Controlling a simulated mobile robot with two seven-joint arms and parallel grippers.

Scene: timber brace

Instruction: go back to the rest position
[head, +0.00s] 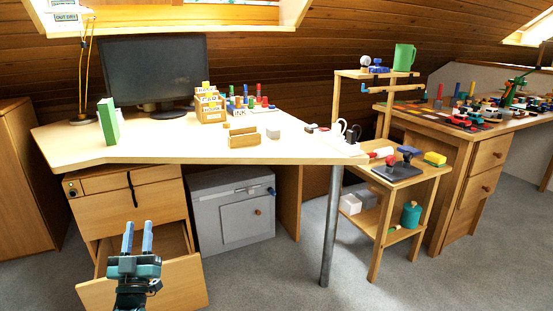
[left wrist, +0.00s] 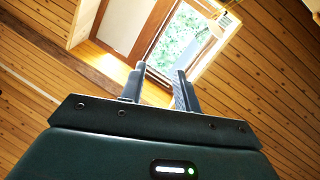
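My left gripper (head: 137,238) shows at the lower left of the head view, pointing up in front of the open drawer (head: 172,272) of the desk. Its two fingers stand apart with nothing between them. In the left wrist view the fingers of my left gripper (left wrist: 158,88) are also apart and empty, against the wood-panelled ceiling and a roof window (left wrist: 185,45). The gripper appears clear of the desk. My right gripper is in neither view.
The desk (head: 190,148) holds a monitor (head: 155,72), a green book (head: 108,122) and wooden boxes. A grey cabinet (head: 232,215) stands beneath. A shelf cart (head: 405,185) and a workbench (head: 450,155) stand right. Carpet (head: 265,285) is free in front.

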